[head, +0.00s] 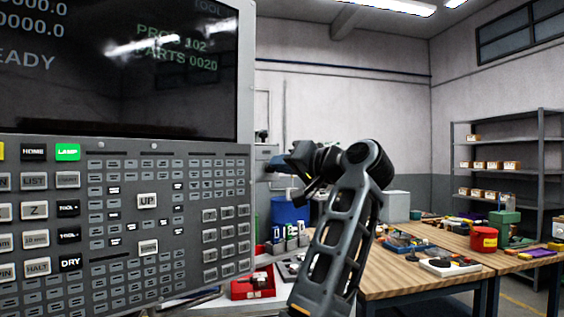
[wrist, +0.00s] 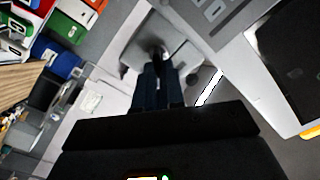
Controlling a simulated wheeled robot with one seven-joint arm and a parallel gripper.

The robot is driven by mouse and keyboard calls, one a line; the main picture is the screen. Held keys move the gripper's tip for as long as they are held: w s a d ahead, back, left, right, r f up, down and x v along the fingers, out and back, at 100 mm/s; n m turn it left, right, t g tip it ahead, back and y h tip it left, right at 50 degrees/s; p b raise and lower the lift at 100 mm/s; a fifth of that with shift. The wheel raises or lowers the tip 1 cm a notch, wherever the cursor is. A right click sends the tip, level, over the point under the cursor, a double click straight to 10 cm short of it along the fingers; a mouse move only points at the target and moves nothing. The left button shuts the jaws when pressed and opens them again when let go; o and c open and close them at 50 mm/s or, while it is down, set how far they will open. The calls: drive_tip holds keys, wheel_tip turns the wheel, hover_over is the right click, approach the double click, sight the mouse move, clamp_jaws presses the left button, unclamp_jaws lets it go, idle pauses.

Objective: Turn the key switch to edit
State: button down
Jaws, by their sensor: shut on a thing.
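My gripper (wrist: 161,68) points up the middle of the wrist view, its two dark fingers close together. They are shut on a small dark piece (wrist: 158,51), which looks like the key of the key switch, in front of a light grey surface (wrist: 133,52). The fingers cover most of it, so its angle and any position labels, including edit, cannot be read. In the head view my gripper (head: 308,165) is right of the machine control panel (head: 130,215), with its fingertips unclear. The key switch cannot be made out there.
The panel has a dark screen (head: 110,65) above rows of keys. A wooden table (head: 410,275) with tools and a red can (head: 484,240) is at right, with a metal shelf (head: 505,150) behind.

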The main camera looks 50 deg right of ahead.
drive_tip(key=shift+d+f+m+p, duration=0.15)
drive_tip(key=shift+m+p, duration=0.55)
drive_tip(key=shift+m, duration=1.8)
drive_tip(key=shift+d+f+m+p, duration=0.2)
drive_tip(key=shift+m+p, duration=0.5)
drive_tip(key=shift+m, duration=1.8)
drive_tip(key=shift+a+f, duration=0.1)
drive_tip(key=shift+a, duration=0.05)
drive_tip(key=c, duration=1.2)
unclamp_jaws()
drive_tip(key=shift+c, duration=0.2)
drive_tip(key=s+b, duration=0.1)
drive_tip(key=s, duration=0.6)
drive_tip(key=shift+s+a+b, duration=0.25)
drive_tip(key=shift+s+b, duration=0.15)
